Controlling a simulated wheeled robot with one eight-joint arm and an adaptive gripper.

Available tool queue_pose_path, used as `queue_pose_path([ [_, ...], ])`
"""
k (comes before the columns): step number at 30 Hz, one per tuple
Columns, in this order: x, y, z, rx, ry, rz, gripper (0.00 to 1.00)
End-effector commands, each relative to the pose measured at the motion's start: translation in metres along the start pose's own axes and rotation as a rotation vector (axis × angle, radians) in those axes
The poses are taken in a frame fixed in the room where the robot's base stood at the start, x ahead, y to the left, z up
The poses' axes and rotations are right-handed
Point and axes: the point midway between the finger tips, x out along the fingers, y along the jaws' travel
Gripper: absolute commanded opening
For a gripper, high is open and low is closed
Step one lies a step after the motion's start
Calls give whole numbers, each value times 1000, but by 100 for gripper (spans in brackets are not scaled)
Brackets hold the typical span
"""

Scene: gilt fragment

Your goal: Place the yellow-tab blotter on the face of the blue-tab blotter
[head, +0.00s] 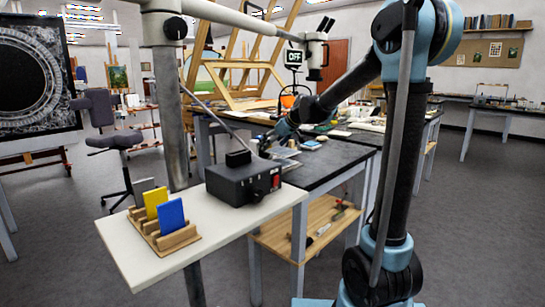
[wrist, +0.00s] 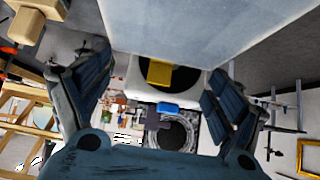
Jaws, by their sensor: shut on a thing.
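My gripper (head: 270,142) is low over the near end of the dark bench, behind the black box. In the wrist view its two fingers (wrist: 160,80) stand apart at left and right. A yellow piece (wrist: 159,72) shows midway between them, seemingly the tab of the yellow-tab blotter; its contact with the fingers is not clear. A small blue piece (wrist: 168,107) shows beyond it. In the head view a yellow plate (head: 156,202) and a blue plate (head: 172,218) stand in a wooden rack. I cannot tell whether either is a blotter. The blue-tab blotter's face is not clear.
The wooden rack (head: 165,240) and a black box (head: 243,182) with a red switch are on the white table (head: 128,250). The dark bench (head: 325,165) carries small items. A microscope (head: 316,52) on a pole and boom overhangs it. Grey floor is clear at right.

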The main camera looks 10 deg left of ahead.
Motion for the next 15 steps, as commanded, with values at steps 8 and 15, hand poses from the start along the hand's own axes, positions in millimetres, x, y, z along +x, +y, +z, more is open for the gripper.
queue_pose_path([
  [8, 16, 0, 15, 0, 0, 0, 73],
  [15, 34, 0, 33, 0, 0, 0, 73],
])
